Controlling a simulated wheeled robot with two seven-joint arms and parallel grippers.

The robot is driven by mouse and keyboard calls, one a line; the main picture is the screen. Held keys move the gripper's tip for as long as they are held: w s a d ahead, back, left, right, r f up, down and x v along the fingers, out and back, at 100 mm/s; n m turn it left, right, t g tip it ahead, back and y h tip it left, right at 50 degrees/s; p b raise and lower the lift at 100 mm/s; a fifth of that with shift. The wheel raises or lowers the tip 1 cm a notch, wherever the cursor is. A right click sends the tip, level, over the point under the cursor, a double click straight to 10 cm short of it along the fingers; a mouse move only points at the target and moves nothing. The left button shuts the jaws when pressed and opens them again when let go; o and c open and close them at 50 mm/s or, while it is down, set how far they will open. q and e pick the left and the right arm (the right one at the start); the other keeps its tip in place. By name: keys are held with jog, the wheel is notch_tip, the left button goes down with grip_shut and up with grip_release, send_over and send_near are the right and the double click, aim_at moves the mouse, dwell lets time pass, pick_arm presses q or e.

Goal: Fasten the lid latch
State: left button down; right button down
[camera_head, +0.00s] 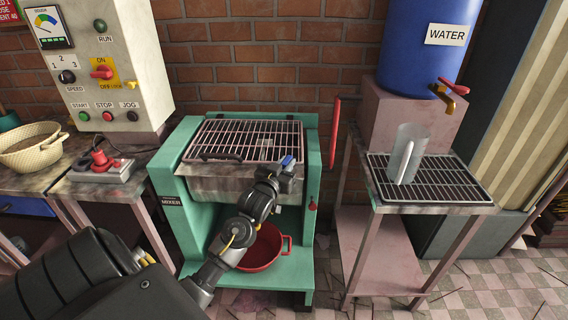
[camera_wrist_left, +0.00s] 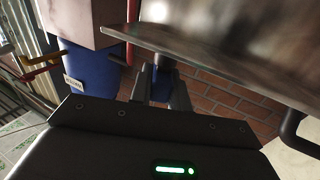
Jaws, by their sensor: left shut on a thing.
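The mixer is a green-framed machine with a metal trough (camera_head: 225,183). Its lid, a barred grate (camera_head: 240,140) with a black handle (camera_head: 220,157), lies down flat over the trough. My left gripper (camera_head: 288,168) is at the front right corner of the trough, just below the lid's edge. It is shut on a small blue-tipped piece (camera_head: 287,160), which appears to be the lid latch. In the left wrist view the fingers (camera_wrist_left: 162,88) close around this blue piece (camera_wrist_left: 164,64) beside the trough's metal edge. The fingers hide most of the latch. My right gripper is out of view.
A red lever (camera_head: 334,132) stands upright at the mixer's right side. A red basin (camera_head: 264,248) sits on the lower shelf. To the right, a stand holds a clear jug (camera_head: 406,153) on a rack below a blue water barrel (camera_head: 420,45). A control cabinet (camera_head: 105,60) stands left.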

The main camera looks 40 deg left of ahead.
pick_arm(q)
jog(key=n+y, duration=0.1)
jog(key=g+y+p, duration=0.1)
jog(key=shift+w+d+r+n+y, duration=0.15)
jog(key=shift+r+n+y, duration=0.1)
jog(key=shift+n+y, duration=0.15)
jog(key=shift+r+n+g+y+p, duration=0.1)
jog(key=shift+n+g+y+p, duration=0.5)
jog(key=shift+n+y+p, duration=0.45)
jog(key=shift+n+g+y+p, duration=0.3)
jog(key=shift+n+g+y, duration=0.1)
jog(key=shift+y, duration=0.25)
jog(key=shift+f, duration=0.3)
jog(key=c, duration=1.3)
grip_release()
jog(key=shift+c, duration=0.2)
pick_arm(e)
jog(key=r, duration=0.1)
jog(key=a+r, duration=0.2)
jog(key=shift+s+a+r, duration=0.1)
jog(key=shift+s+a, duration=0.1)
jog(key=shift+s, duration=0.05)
